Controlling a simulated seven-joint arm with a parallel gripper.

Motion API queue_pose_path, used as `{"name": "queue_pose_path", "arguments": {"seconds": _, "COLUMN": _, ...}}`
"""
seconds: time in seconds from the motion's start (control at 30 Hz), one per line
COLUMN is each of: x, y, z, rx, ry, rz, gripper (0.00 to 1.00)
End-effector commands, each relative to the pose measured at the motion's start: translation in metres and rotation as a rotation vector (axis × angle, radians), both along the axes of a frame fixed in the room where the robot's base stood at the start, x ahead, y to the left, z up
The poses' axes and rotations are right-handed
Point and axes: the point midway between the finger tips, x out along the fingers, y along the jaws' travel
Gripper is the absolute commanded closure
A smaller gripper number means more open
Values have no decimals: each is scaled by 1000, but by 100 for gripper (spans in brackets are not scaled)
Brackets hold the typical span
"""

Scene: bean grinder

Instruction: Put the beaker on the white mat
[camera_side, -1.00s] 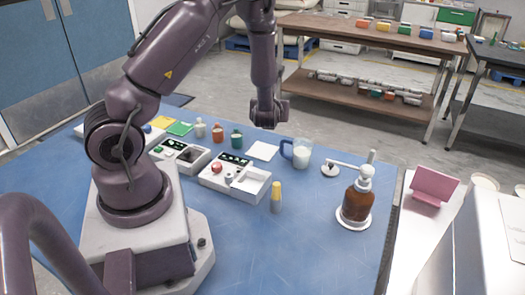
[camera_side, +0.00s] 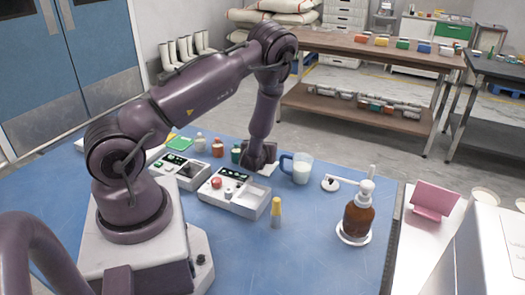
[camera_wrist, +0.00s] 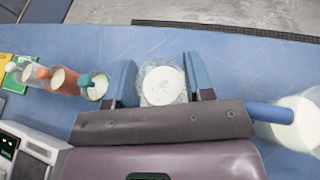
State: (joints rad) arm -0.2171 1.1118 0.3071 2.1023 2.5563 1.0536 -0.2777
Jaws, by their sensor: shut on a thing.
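The beaker (camera_wrist: 162,84), clear glass with a white filling, sits between the two blue fingers of my gripper (camera_wrist: 163,80) in the wrist view. My gripper is shut on it.
A jug with a blue handle (camera_side: 301,169) and white contents stands close on the right. Small capped bottles, including an orange one (camera_side: 217,148), stand on the left. A white device with a tray (camera_side: 235,192) is in front. An amber pump bottle (camera_side: 357,212) stands further right.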

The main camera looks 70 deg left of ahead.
Motion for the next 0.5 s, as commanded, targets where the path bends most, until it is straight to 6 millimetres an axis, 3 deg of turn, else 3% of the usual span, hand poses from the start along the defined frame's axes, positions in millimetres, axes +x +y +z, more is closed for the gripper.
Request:
{"name": "queue_pose_path", "arguments": {"seconds": 0.1, "x": 0, "y": 0, "z": -9, "rx": 0, "ry": 0, "rz": 1, "gripper": 81}}
{"name": "queue_pose_path", "arguments": {"seconds": 0.5, "x": 0, "y": 0, "z": -12, "rx": -1, "ry": -1, "rz": 2, "gripper": 81}}
